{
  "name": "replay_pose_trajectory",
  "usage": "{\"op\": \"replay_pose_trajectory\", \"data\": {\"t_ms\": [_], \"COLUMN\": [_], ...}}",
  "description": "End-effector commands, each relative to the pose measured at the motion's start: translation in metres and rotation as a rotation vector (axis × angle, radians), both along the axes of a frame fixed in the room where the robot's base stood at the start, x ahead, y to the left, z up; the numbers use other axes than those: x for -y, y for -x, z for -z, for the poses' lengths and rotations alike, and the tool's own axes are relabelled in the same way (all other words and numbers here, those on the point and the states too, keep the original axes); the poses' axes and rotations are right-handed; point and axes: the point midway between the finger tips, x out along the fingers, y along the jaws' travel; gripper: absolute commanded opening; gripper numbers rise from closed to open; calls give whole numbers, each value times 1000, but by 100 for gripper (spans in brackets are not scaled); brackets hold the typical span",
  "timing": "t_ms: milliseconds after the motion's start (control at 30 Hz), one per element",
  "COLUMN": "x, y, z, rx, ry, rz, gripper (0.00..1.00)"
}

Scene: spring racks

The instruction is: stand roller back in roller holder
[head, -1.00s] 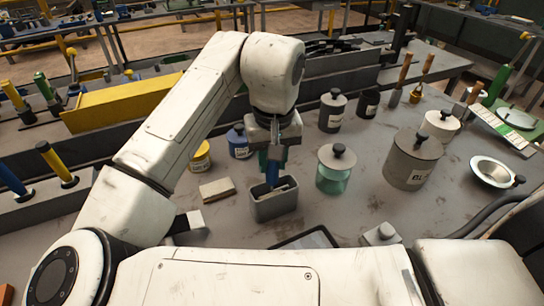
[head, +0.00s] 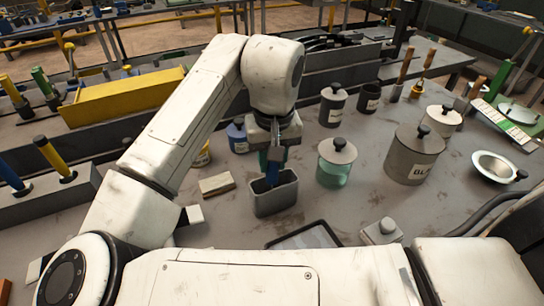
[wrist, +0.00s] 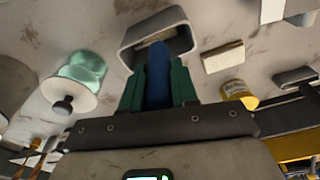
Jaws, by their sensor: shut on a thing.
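The roller (head: 271,172) shows as a blue handle below my gripper (head: 272,158). The roller holder (head: 274,203) is a grey, open-topped rectangular box on the bench. In the head view the roller is upright, with its lower end at the holder's mouth. In the wrist view my gripper (wrist: 158,88) has green fingers shut on either side of the blue roller (wrist: 158,75). The roller's far end overlaps the opening of the holder (wrist: 135,35). I cannot tell how deep it reaches, and its lower end is hidden.
A teal glass jar (head: 335,163) stands close right of the holder, and a pale block (head: 216,184) lies to its left. A blue tin (head: 237,138) is behind. A large grey canister (head: 412,155) stands further right.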

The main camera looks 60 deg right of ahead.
Motion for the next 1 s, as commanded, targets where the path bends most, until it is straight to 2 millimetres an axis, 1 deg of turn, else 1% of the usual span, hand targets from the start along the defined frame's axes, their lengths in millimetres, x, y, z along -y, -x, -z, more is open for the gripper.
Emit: {"op": "replay_pose_trajectory", "data": {"t_ms": [433, 467, 733, 900, 1000], "x": [0, 0, 0, 0, 0], "y": [0, 0, 0, 0, 0], "z": [9, 8, 8, 8, 8], "rx": [0, 0, 0, 0, 0], "ry": [0, 0, 0, 0, 0], "rz": [0, 0, 0, 0, 0], "gripper": [0, 32, 57, 59, 67]}}
